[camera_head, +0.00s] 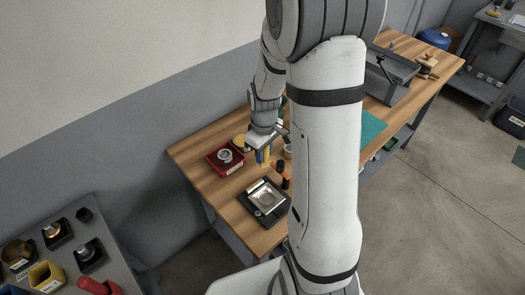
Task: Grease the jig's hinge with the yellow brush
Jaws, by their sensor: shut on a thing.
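My gripper (266,141) is over the left part of the wooden bench, partly hidden by my own arm. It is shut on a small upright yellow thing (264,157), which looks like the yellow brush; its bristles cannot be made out. Whether its lower end touches the bench I cannot tell. A grey box-like device with a dark lever (392,76) stands toward the far right end of the bench, partly behind my arm. It may be the jig; its hinge is too small to make out.
On the wooden bench (205,150) are a red box with a round top (225,157), a black scale-like device (264,200), small dark bottles (283,176) and a teal mat (372,127). A grey table (112,243) with several containers stands at lower left. The floor (440,190) at right is clear.

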